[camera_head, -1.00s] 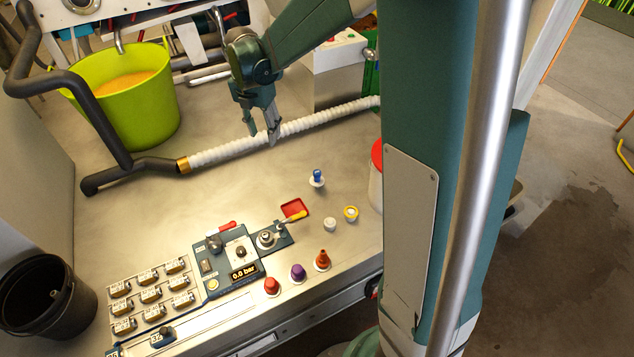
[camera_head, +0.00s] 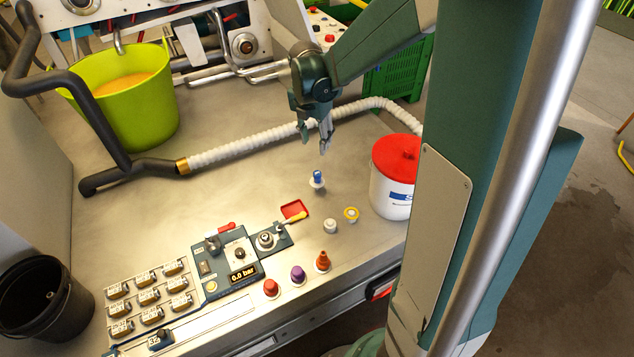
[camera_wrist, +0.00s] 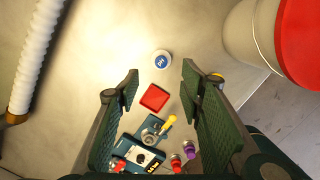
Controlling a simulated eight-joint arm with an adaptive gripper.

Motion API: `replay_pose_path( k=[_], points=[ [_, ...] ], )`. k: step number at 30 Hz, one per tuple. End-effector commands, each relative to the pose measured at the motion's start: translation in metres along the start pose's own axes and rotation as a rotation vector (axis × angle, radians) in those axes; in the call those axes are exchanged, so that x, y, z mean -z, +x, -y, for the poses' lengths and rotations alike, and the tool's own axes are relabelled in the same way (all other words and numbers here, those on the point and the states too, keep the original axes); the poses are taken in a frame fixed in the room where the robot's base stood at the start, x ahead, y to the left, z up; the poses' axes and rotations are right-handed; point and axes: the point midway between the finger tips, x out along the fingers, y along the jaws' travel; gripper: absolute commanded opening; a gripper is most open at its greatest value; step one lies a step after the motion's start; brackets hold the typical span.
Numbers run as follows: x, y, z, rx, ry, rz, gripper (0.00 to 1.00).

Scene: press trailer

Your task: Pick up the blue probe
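The blue probe (camera_head: 317,176) stands upright on a small white base on the metal bench in the head view. In the wrist view a round blue top with a white rim (camera_wrist: 162,60), which looks like the probe from above, lies beyond the fingertips and between their lines. My gripper (camera_head: 324,146) is above the bench, a little above and behind the probe in the head view, and apart from it. Its two fingers (camera_wrist: 158,85) are spread wide in the wrist view, with nothing held between them.
A white bucket with a red lid (camera_head: 394,176) stands right of the probe. A white ribbed hose (camera_head: 245,144) runs behind. A red tray (camera_head: 293,209), white cap (camera_head: 330,226), yellow-ringed cap (camera_head: 351,214) and orange cone (camera_head: 322,261) are nearer the front. The bench left of the probe is clear.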

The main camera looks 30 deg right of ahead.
Motion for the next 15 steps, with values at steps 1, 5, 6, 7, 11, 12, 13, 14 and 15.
replay_pose_path(
  k=[1, 5, 6, 7, 11, 12, 13, 14, 15],
  points=[
    [0.001, 0.007, 0.0, 0.0, 0.0, 0.0, 0.38],
    [0.004, 0.026, 0.0, 0.0, 0.0, 0.0, 0.38],
    [0.005, 0.032, 0.0, 0.0, 0.0, 0.0, 0.38],
    [0.006, 0.037, 0.0, 0.0, 0.0, 0.0, 0.38],
    [0.01, 0.063, 0.0, 0.0, 0.0, 0.0, 0.38],
    [0.011, 0.073, -0.001, 0.0, 0.0, 0.0, 0.38],
    [0.012, 0.08, 0.0, 0.0, 0.0, 0.0, 0.38],
    [0.013, 0.086, -0.001, 0.0, 0.0, 0.0, 0.38],
    [0.014, 0.093, 0.0, 0.0, 0.0, 0.0, 0.38]
  ],
)
